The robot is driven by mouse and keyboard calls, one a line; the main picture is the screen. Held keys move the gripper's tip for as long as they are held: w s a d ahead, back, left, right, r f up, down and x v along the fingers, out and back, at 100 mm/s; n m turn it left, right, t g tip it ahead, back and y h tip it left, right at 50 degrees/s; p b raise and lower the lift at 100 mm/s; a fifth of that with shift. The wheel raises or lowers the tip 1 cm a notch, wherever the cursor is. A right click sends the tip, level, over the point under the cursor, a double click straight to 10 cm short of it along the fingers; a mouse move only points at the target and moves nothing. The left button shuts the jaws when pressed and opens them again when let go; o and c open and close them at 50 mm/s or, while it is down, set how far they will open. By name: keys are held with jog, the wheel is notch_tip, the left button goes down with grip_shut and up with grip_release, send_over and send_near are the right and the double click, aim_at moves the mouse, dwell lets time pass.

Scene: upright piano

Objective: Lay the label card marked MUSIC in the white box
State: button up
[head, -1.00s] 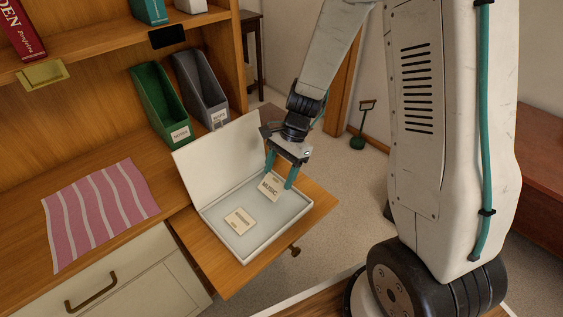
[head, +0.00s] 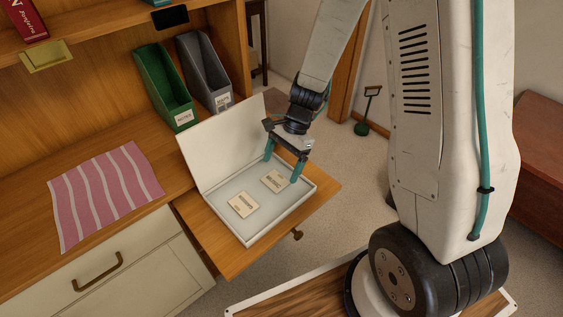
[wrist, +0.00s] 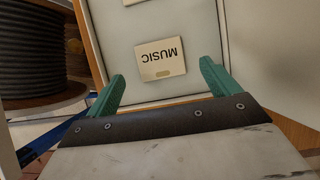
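The label card marked MUSIC (head: 275,181) lies flat on the floor of the open white box (head: 249,238), toward its right side. In the wrist view the MUSIC card (wrist: 160,57) reads upside down and lies clear of the fingers. My gripper (head: 284,172), with teal fingers, is open just above the box's right part. In the wrist view my gripper's fingers (wrist: 163,85) are spread wide with nothing between them. A second card (head: 243,204) lies in the box to the left of the MUSIC card; its word is too small to read surely.
The box's raised lid (head: 222,153) stands behind it. The box rests on a pulled-out wooden board (head: 228,266). A green file holder (head: 163,88) and a grey one (head: 204,76) stand behind. A pink striped cloth (head: 104,194) lies left.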

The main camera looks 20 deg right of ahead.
jog(key=v, duration=0.7)
jog(key=shift+d+r, duration=0.2)
jog(key=shift+r, duration=0.15)
dwell(0.5)
jog(key=s+d+r+n+t+h, duration=0.1)
jog(key=s+r+n+t+h, duration=0.2)
jog(key=s+r+n, duration=1.1)
jog(key=shift+s+d+r+h, duration=0.25)
jog(key=shift+s+r+h, duration=0.55)
jog(key=shift+s+r, duration=2.8)
jog(key=shift+s+f, duration=0.65)
jog(key=shift+f, duration=0.05)
